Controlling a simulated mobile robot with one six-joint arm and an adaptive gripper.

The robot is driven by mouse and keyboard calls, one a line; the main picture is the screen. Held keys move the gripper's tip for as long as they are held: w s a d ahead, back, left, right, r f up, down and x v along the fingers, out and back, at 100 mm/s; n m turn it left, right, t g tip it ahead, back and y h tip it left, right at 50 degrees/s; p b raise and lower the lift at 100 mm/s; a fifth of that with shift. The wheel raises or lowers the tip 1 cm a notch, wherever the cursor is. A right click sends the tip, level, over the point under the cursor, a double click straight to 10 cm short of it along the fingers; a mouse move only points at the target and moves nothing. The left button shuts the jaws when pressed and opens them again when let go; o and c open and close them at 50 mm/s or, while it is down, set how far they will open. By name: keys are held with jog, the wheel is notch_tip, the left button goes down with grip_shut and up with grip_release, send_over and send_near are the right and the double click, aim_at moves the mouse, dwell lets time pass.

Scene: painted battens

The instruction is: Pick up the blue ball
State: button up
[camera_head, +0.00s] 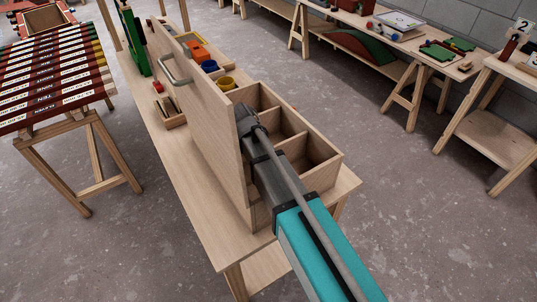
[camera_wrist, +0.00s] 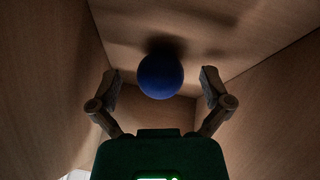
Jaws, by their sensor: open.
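The blue ball (camera_wrist: 160,76) shows in the wrist view, inside a wooden compartment, with a dark shadow on the surface behind it. My gripper (camera_wrist: 160,88) is open, with one finger on each side of the ball and a visible gap to it on both sides. In the head view my arm reaches into the compartmented wooden box (camera_head: 322,157) at the end of the bench. The ball and the fingertips are hidden there by the box walls and the arm.
The compartment walls (camera_wrist: 268,100) stand close around my gripper. A tall wooden panel (camera_head: 205,100) with a metal handle (camera_head: 175,70) runs along the bench beside the box. A rack of painted battens (camera_head: 55,70) is at the left.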

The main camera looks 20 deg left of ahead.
dwell(0.4)
jog(key=c, duration=1.2)
